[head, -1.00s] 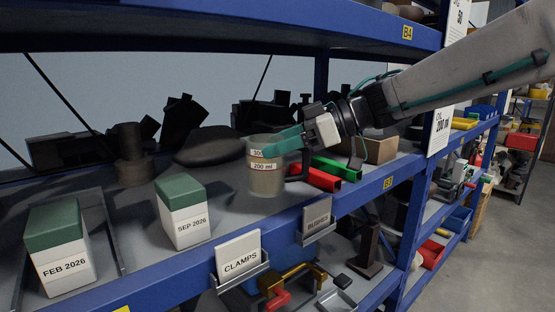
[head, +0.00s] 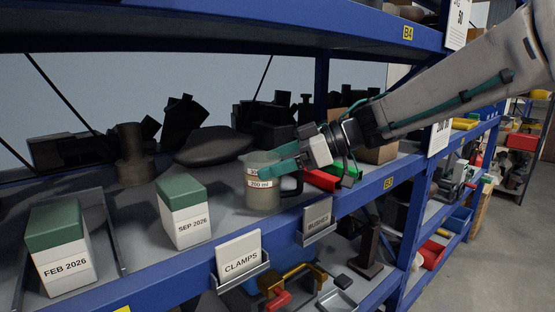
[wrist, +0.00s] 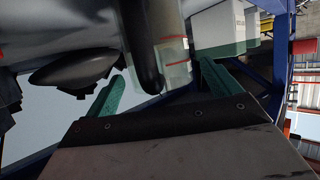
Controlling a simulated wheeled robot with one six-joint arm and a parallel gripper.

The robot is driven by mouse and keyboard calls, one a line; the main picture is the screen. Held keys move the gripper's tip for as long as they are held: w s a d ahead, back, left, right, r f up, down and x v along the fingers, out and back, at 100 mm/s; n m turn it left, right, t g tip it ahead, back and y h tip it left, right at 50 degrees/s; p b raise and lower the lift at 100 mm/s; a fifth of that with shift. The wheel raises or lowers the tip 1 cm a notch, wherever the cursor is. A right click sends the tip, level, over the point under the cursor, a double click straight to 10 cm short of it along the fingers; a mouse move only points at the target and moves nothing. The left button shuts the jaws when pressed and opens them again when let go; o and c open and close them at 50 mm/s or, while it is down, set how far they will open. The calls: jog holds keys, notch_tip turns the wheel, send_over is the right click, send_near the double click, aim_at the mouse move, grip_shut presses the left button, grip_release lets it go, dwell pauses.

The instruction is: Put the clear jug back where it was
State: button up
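The clear jug (head: 259,196) is upright over the middle shelf near its front edge, with a red-lined 200 ml label and its dark handle (head: 298,183) on the right. My gripper (head: 272,172) reaches in from the right, its teal fingers around the jug's upper part; the far finger is hidden. In the wrist view the fingers (wrist: 160,80) stand wide apart on both sides of the jug (wrist: 177,72), with the dark handle (wrist: 146,45) between them.
A green-lidded SEP 2026 box (head: 184,215) stands left of the jug, and a FEB 2026 box (head: 60,250) farther left. Red (head: 322,180) and green (head: 345,170) blocks lie to the right. Dark parts (head: 210,147) are behind. Bare shelf lies between the SEP box and the jug.

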jog(key=shift+r, duration=0.25)
jog(key=v, duration=1.2)
